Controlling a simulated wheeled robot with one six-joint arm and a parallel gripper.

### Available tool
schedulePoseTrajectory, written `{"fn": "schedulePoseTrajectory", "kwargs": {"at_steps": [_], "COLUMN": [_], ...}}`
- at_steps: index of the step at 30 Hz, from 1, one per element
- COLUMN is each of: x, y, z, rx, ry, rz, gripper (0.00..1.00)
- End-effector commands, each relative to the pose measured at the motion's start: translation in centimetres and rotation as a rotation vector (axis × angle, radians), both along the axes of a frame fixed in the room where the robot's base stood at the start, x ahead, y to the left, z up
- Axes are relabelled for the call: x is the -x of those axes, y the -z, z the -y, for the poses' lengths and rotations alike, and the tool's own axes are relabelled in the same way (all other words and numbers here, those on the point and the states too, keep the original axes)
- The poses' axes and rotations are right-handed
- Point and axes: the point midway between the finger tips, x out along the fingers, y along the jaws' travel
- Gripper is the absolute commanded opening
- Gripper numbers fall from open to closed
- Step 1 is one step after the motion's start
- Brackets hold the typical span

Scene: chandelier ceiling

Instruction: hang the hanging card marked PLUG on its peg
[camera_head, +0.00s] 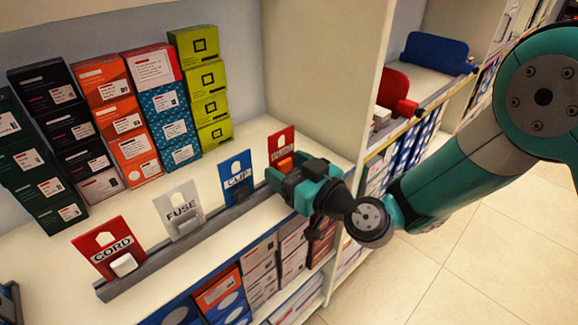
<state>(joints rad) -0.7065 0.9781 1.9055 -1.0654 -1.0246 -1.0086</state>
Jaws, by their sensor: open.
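The red card marked PLUG (281,141) stands upright at the far right end of a row of cards on a grey rail (186,245). Its lower part is hidden behind my gripper (285,178), and its label is only partly readable. My gripper is at the rail's right end, just in front of the card in the picture. I cannot tell whether it touches the card. The jaws are open and no object shows between them. No empty peg can be made out in this view.
Along the rail stand a blue card (236,178), a white FUSE card (181,210) and a red CORD card (108,247). Stacked boxes (130,115) fill the shelf behind. A shelf divider (325,75) rises close to my gripper. Floor (455,255) is clear at right.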

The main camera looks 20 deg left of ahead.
Motion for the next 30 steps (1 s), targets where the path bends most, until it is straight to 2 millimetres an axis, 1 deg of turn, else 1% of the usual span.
{"fn": "schedulePoseTrajectory", "kwargs": {"at_steps": [1,2,3,8,11,24,27,30], "x": [0.0,0.0,0.0,0.0,0.0,0.0,0.0,0.1], "y": [0.0,0.0,0.0,-0.2,-0.7,-4.4,-4.6,-4.4], "z": [0.0,0.0,0.0,0.0,0.0,0.0,0.0,0.4], "rx": [0.000,0.000,0.000,-0.001,-0.001,-0.001,-0.001,0.000], "ry": [0.000,0.000,0.000,0.000,0.000,0.000,0.000,0.001], "rz": [0.000,0.000,0.000,0.000,0.001,0.003,0.000,0.000], "gripper": [0.57,0.50,0.50,0.50,0.50,0.50,0.50,0.50]}}
